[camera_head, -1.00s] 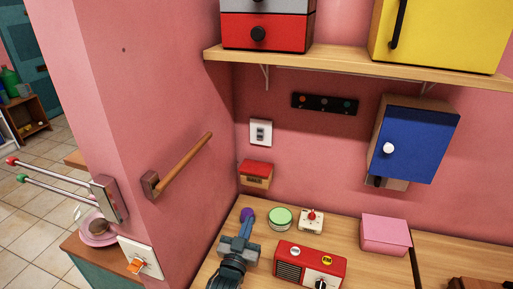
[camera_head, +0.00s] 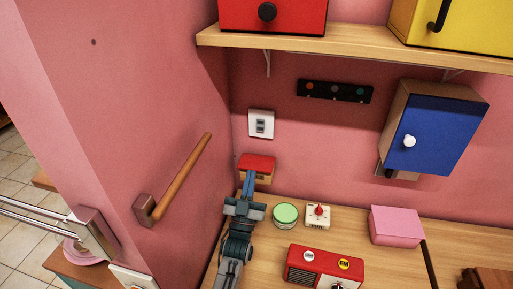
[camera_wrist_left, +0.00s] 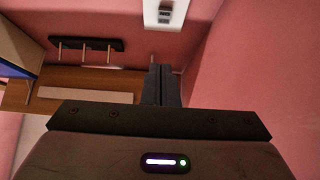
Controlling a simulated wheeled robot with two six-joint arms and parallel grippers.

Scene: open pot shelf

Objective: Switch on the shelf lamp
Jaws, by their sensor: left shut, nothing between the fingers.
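A white wall switch plate (camera_head: 261,124) with a grey double rocker is on the pink back wall, under the wooden shelf. It also shows at the top of the left wrist view (camera_wrist_left: 165,14). I cannot make out a lamp in these frames. My left gripper (camera_head: 249,178) is shut and empty, its fingers pointing up toward the wall. In the head view its tips overlap the red-topped box below the switch; I cannot tell if they touch. In the left wrist view the shut fingers (camera_wrist_left: 162,85) point toward the plate, apart from it. My right gripper is out of view.
A red-topped wall box (camera_head: 257,163) hangs below the switch. A wooden bar (camera_head: 180,180) juts from the left wall. A black strip (camera_head: 334,91) and blue-door cabinet (camera_head: 436,133) are to the right. A green-lidded tin (camera_head: 285,214) and red radio (camera_head: 325,267) stand on the counter.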

